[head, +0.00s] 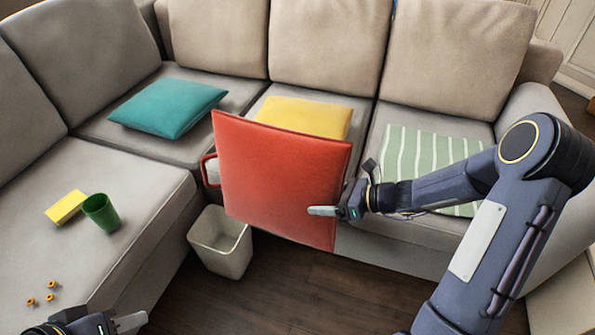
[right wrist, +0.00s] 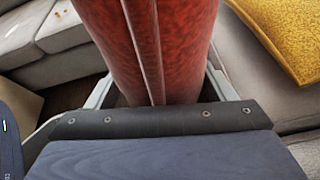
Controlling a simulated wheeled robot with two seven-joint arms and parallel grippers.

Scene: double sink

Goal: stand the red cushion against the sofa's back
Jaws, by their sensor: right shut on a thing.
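The red cushion (head: 279,180) is a flat square with a handle loop on its left edge. It hangs upright in the air in front of the sofa seat (head: 185,140), its broad face towards me. My right gripper (head: 338,211) is shut on the cushion's right edge. In the right wrist view the red cushion (right wrist: 150,45) fills the space between the fingers. The sofa's back (head: 330,40) is a row of beige back cushions behind the seat. My left gripper (head: 130,322) is at the bottom left edge, partly cut off, near the chaise, with its jaw opening unclear.
A teal cushion (head: 168,107), a yellow cushion (head: 305,117) and a green striped cloth (head: 415,150) lie on the seat. A yellow block (head: 65,207), a green cup (head: 101,212) and several small orange pieces (head: 50,297) rest on the chaise. A bin (head: 221,243) stands on the floor.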

